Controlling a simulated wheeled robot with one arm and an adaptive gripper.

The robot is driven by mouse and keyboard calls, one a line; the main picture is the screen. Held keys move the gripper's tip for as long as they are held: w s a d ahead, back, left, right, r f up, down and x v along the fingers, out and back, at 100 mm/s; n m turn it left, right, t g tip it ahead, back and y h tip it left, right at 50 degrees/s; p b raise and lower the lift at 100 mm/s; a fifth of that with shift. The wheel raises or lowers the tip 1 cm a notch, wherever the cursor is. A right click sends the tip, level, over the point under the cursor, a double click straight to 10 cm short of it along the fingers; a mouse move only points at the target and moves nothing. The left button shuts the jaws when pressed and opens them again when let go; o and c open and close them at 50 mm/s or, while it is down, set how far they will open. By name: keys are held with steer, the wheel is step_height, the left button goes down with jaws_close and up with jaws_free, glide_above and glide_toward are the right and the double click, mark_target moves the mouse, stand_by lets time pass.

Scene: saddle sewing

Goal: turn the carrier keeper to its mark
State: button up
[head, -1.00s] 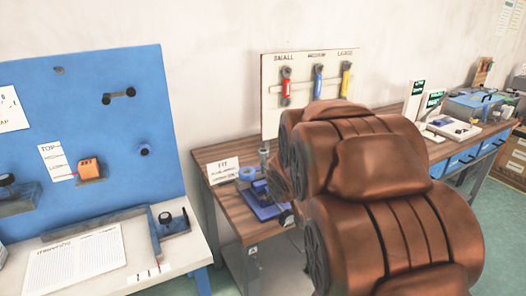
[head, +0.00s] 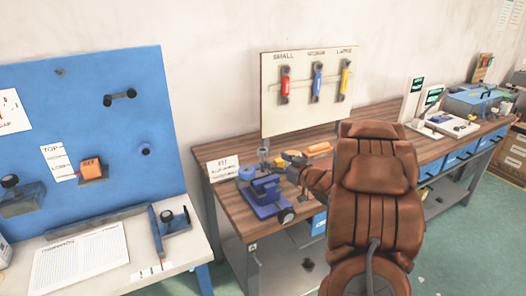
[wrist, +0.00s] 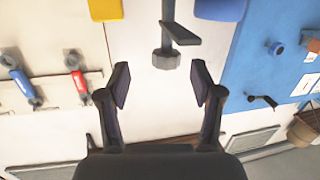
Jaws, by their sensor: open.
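I cannot tell for sure which part is the carrier keeper, and I can read no mark for it. A blue fixture (head: 262,197) with a dark round knob (head: 287,216) stands on the wooden bench. Behind it rises a grey post (head: 264,157). In the wrist view, which looks upside down, a grey post with a hexagonal end (wrist: 167,59) and a dark side lever (wrist: 180,33) shows beyond the fingertips. My gripper (wrist: 161,80) is open with nothing between its fingers. In the head view my arm hides most of it.
A white board with red (head: 285,84), blue (head: 317,82) and yellow (head: 345,77) tools stands behind the bench. An orange piece (head: 319,149) lies near my arm. A blue panel (head: 90,120) stands left. The bench's front left (head: 232,208) is clear.

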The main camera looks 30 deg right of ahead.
mark_target(267, 154)
steer(key=shift+s+a+r+t+y, duration=0.1)
steer(key=shift+s+r+t+y, duration=0.25)
steer(key=shift+s+t+y, duration=0.25)
steer(key=shift+w, duration=0.3)
steer(key=shift+w+a+p, duration=0.25)
steer(key=shift+w+p, duration=0.25)
steer(key=shift+w, duration=0.7)
steer(key=shift+w+a+p, duration=0.2)
steer(key=shift+w+p, duration=0.25)
steer(key=shift+w, duration=0.8)
steer(key=shift+w+a+p, duration=0.25)
steer(key=shift+w+p, duration=0.25)
steer(key=shift+w, duration=0.7)
jaws_close()
